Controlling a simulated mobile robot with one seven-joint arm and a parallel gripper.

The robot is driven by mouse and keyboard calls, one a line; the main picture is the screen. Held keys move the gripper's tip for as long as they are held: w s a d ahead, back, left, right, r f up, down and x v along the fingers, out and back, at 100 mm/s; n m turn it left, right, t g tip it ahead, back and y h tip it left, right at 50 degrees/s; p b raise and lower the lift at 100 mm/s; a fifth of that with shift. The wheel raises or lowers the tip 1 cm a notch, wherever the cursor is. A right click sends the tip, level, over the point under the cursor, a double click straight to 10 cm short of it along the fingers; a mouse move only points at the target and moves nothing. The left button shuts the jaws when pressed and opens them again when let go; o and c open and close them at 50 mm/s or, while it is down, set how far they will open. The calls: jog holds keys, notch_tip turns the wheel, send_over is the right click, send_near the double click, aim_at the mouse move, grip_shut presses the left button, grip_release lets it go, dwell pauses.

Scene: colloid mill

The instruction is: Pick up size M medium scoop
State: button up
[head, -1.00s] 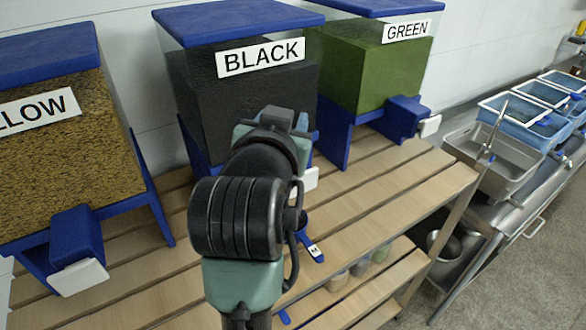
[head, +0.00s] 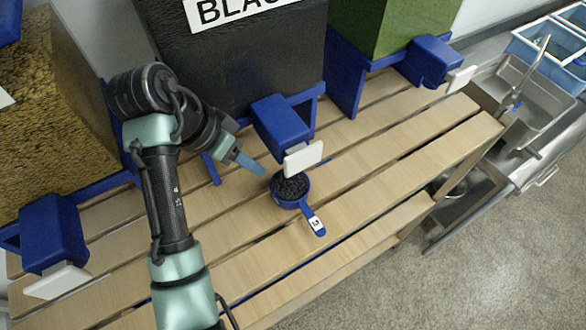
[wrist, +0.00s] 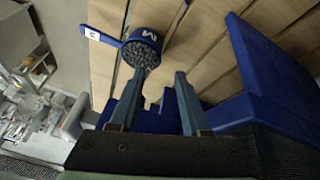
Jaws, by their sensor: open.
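The blue medium scoop (head: 291,192) sits on the wooden slatted table below the spout of the black dispenser in the head view. It is filled with dark granules, and its handle (head: 314,222) with a white M tag points toward the table's front edge. The scoop also shows in the wrist view (wrist: 142,50), with an M on its cup and its handle to the left. My gripper (head: 262,170) is open and empty, just left of the scoop in the head view. In the wrist view the open fingers (wrist: 156,85) point toward the scoop, apart from it.
The black dispenser (head: 240,60) has a blue spout block (head: 283,125) with a white paddle (head: 303,158) close above the scoop. The green dispenser (head: 385,28) stands to the right, a yellow-grain one (head: 70,90) to the left. A metal sink (head: 522,90) is at right. The table's front slats are clear.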

aim_at(274, 182)
jog(key=x, duration=0.4)
jog(key=b+x, duration=0.1)
jog(key=x, duration=0.2)
jog(key=shift+s, duration=0.25)
jog(key=shift+p+x, duration=0.75)
jog(key=shift+x, duration=2.15)
grip_shut()
jog(key=shift+w+r, duration=0.1)
